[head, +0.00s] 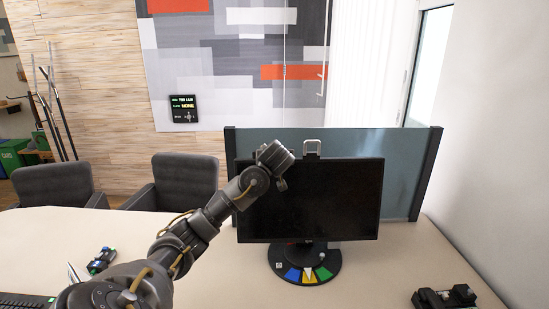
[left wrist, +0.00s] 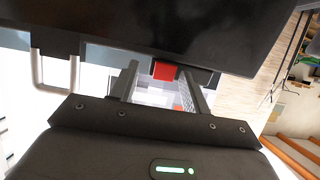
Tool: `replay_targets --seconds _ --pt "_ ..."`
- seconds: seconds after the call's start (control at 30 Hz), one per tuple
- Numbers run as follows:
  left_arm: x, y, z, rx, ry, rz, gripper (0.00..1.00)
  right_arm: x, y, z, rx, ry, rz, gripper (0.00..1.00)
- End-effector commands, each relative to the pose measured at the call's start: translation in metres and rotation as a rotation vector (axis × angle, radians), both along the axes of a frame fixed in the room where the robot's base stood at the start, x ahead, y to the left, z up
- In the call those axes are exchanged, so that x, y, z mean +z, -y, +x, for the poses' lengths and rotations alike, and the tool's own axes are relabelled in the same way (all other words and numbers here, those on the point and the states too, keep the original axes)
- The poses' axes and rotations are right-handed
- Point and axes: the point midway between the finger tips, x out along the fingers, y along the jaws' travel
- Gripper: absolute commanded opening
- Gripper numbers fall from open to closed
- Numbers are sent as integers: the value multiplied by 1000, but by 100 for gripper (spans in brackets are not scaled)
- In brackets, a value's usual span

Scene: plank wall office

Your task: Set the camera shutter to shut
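My left gripper (head: 282,163) is at the top edge of the dark monitor, near its left end. In the left wrist view my left gripper (left wrist: 163,88) is open, its two fingers apart. A small red block (left wrist: 165,70), which looks like the shutter tab, shows between the fingers at the monitor's edge. A flat dark piece (left wrist: 205,76), perhaps the camera body, is beside it. In the head view my gripper hides this spot. I cannot tell whether the fingers touch the red block. My right gripper is not in view.
The monitor (head: 330,205) stands before a blue-grey divider (head: 408,170). A metal loop (head: 312,147) rises above its top edge, right of my gripper. The base (head: 305,277) has coloured wedges. A black device (head: 445,298) is at the lower right. A wall panel (head: 183,108) hangs behind.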

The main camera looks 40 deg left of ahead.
Motion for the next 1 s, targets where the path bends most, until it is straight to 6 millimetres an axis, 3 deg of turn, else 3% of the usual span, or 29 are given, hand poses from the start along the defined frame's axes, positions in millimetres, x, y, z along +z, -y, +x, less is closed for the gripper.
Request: replay_targets --seconds 0.37,0.8,1.0 --pt "2 4 -5 1 1 0 47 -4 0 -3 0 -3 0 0" --pt "31 58 -55 -2 3 2 47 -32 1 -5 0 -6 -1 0" --pt "40 71 -67 0 0 0 47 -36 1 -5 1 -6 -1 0"
